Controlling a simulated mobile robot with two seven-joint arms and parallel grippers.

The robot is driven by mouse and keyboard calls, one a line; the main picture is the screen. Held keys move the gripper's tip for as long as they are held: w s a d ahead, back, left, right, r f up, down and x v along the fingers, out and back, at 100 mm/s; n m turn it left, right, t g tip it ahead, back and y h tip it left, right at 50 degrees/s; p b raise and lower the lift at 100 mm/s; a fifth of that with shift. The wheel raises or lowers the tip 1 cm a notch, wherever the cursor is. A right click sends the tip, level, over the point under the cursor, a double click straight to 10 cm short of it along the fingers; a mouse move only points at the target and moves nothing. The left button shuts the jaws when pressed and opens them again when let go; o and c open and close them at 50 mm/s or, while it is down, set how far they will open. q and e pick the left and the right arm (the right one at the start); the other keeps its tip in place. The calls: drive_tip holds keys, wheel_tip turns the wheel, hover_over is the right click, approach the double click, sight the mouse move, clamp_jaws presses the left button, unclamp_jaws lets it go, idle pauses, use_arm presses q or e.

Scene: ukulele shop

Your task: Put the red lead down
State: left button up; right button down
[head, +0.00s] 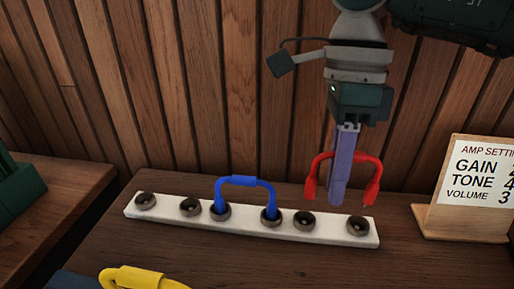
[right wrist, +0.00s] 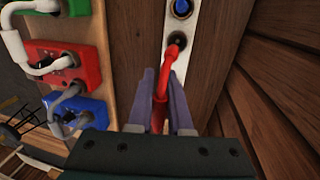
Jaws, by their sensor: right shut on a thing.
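The red lead (head: 369,181) is a short arch with a plug at each end. My right gripper (head: 338,196) is shut on the middle of the arch, fingers pointing down. Both plugs hang above the right end of the white socket strip (head: 331,231), apart from it in the head view. In the right wrist view the red lead (right wrist: 171,62) runs between the fingers (right wrist: 165,78), one end overlapping a dark socket; touching cannot be told there. A blue lead (head: 246,181) bridges two middle sockets. My left gripper is out of view.
A yellow lead (head: 140,277) lies at the lower left. An amp settings sign (head: 470,195) stands at the right. Green, red (right wrist: 65,68) and blue pedals with white leads show in the right wrist view. A plank wall (head: 200,80) is behind; the front right tabletop is clear.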

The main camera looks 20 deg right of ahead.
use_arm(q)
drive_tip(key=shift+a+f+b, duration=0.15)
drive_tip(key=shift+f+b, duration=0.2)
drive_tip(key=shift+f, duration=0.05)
use_arm(e)
drive_tip(key=shift+f, duration=2.7)
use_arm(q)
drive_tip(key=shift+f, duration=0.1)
use_arm(e)
drive_tip(key=shift+f, duration=0.1)
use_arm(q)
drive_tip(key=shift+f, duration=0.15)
use_arm(e)
drive_tip(key=shift+f, duration=0.15)
drive_tip(key=c, duration=0.8)
unclamp_jaws()
drive_tip(key=shift+c, duration=0.2)
